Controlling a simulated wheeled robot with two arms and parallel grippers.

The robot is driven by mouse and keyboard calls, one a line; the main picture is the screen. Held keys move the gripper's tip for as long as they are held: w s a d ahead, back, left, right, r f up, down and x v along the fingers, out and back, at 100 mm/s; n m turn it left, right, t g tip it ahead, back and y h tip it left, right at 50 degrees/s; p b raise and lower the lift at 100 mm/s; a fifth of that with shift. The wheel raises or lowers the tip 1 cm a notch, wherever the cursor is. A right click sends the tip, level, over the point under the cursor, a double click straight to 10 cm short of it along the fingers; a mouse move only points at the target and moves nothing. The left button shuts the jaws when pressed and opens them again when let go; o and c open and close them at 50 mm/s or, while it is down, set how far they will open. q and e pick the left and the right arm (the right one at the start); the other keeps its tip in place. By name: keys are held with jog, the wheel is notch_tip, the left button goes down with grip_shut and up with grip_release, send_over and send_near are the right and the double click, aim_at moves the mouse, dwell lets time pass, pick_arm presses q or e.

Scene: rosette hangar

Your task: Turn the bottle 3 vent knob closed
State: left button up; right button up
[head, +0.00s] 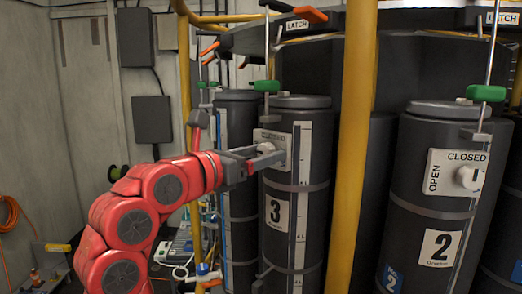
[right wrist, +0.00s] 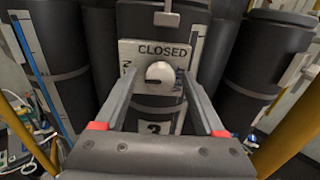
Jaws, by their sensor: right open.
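Bottle 3 (head: 278,235) is a dark grey cylinder with a number 3 label, standing upright behind my right gripper. Its white vent plate (head: 266,134) is partly hidden by the fingers in the head view. In the right wrist view the plate (right wrist: 128,48) reads CLOSED along the top, and a round white vent knob (right wrist: 160,74) sits at its middle. A dark mark shows on the knob's lower left. My right gripper (head: 268,156) is open, with one finger on each side of the knob. In the wrist view, gaps appear between fingers and knob. My left gripper is out of view.
A yellow post (head: 352,150) stands between bottle 3 and bottle 2 (head: 408,255), whose own knob (head: 468,178) is at the right. Green-handled rods rise above the bottles. Orange-tipped latches (head: 310,14) sit above. Another yellow post (head: 185,85) is left of bottle 3.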

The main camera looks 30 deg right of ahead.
grip_shut()
dwell(0.5)
jog(key=m+b, duration=0.2)
jog(key=m, duration=0.1)
jog(key=shift+f, duration=0.1)
jog(key=m, duration=0.2)
jog(key=shift+m, duration=0.3)
jog(key=m, duration=1.2)
jog(key=shift+w, duration=0.1)
jog(key=shift+m, duration=0.3)
